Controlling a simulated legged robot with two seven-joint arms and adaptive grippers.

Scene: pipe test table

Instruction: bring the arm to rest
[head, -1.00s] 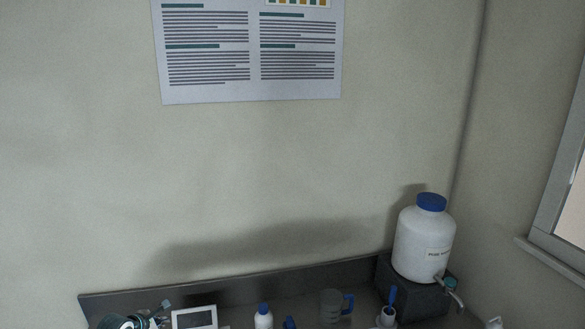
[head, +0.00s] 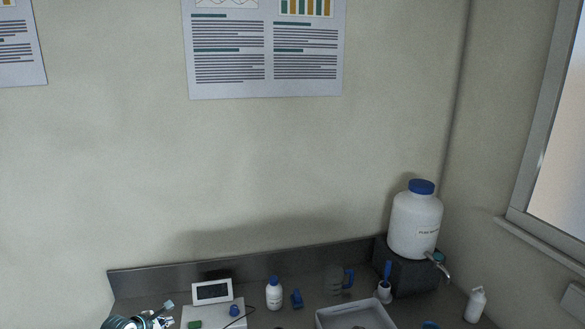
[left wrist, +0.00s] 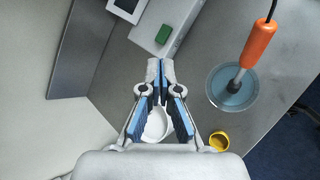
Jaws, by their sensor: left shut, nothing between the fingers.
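My left gripper (head: 163,314) shows at the bottom left of the head view, beside a small white instrument. In the left wrist view its fingers (left wrist: 160,68) meet at the tips, shut and empty. A white cup-like thing (left wrist: 155,124) shows through the gap behind the fingertips, on the surface beyond. My right gripper is in neither view.
The grey bench (head: 215,272) runs along the wall. A dish (left wrist: 231,88) holds an orange-handled probe (left wrist: 258,43).

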